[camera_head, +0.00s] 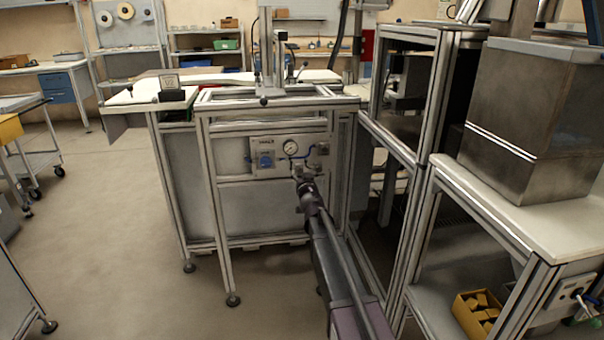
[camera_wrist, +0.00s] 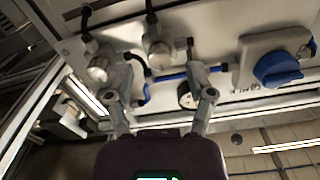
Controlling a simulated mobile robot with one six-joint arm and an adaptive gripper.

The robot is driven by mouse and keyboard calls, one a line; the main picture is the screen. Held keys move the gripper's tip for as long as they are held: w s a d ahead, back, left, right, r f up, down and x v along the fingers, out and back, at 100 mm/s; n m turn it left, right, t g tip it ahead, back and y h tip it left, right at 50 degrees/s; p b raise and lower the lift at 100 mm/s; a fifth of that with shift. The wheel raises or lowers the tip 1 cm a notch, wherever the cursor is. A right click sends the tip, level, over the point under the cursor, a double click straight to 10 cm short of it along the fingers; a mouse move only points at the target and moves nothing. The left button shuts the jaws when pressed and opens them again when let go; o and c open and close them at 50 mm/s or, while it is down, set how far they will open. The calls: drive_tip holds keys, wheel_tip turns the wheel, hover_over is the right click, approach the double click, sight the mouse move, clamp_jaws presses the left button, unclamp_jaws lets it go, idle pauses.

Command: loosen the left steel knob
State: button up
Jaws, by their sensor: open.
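The blue-and-white panel on the frame carries two steel knobs. In the wrist view, which looks turned over relative to the head view, one steel knob (camera_wrist: 158,52) lies between and slightly beyond my fingertips. The other steel knob (camera_wrist: 98,68) is to its left, beside one finger. In the head view one steel knob (camera_head: 322,148) shows at the panel's right; the other is largely hidden by my gripper. My gripper (camera_wrist: 160,72) is open, its fingers apart and pointing at the panel; it also shows in the head view (camera_head: 302,178). I cannot tell whether a finger touches a knob.
A blue knob (camera_wrist: 278,70) and a pressure gauge (camera_head: 292,148) sit on the same panel. Blue tubing (camera_wrist: 170,77) runs close to my fingers. A steel box (camera_head: 530,120) stands on the bench at right. Open floor (camera_head: 110,220) lies at left.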

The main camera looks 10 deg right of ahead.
drive_tip(key=shift+w, duration=1)
clamp_jaws()
drive_tip(key=shift+d, duration=0.15)
